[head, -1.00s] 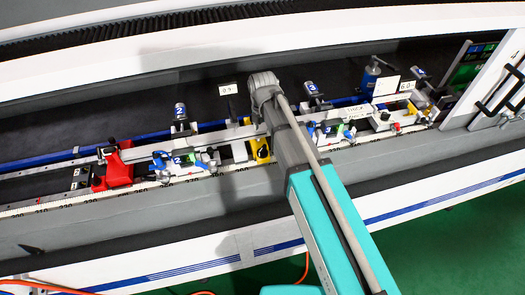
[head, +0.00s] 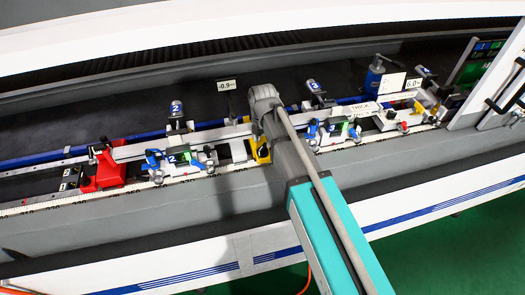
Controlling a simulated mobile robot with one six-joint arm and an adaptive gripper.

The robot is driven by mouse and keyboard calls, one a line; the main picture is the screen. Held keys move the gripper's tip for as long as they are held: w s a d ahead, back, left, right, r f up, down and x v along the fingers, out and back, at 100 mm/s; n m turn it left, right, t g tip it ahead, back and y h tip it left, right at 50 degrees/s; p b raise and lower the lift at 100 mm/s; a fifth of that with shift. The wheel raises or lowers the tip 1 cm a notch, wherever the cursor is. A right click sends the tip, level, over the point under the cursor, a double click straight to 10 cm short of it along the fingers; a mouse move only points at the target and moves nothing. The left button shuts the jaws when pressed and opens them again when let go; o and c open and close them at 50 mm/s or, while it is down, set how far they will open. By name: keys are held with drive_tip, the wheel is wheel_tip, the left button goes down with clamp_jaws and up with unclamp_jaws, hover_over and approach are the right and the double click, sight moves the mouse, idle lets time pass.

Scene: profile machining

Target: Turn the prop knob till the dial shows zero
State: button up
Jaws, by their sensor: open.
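A small white readout (head: 228,85) stands behind the rail and appears to show -0.9. A yellow part (head: 262,153), which may belong to the prop, shows low beside my arm, partly covered by it. I cannot make out the prop knob; my arm may hide it. My arm reaches in from the lower right, and its grey wrist end lies over the rail just right of the readout. The fingers of my gripper do not show.
A long profile (head: 190,142) lies along the machine bed. Blue-handled clamps (head: 180,160), a red block (head: 107,168) and grey posts with blue labels (head: 176,110) line it. A second readout (head: 414,83) shows about 6.0. The bed's front wall (head: 120,232) runs below.

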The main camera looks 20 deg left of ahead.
sight(262, 146)
drive_tip(key=shift+f+b, duration=1.6)
drive_tip(key=shift+f, duration=0.3)
drive_tip(key=shift+c, duration=0.2)
clamp_jaws()
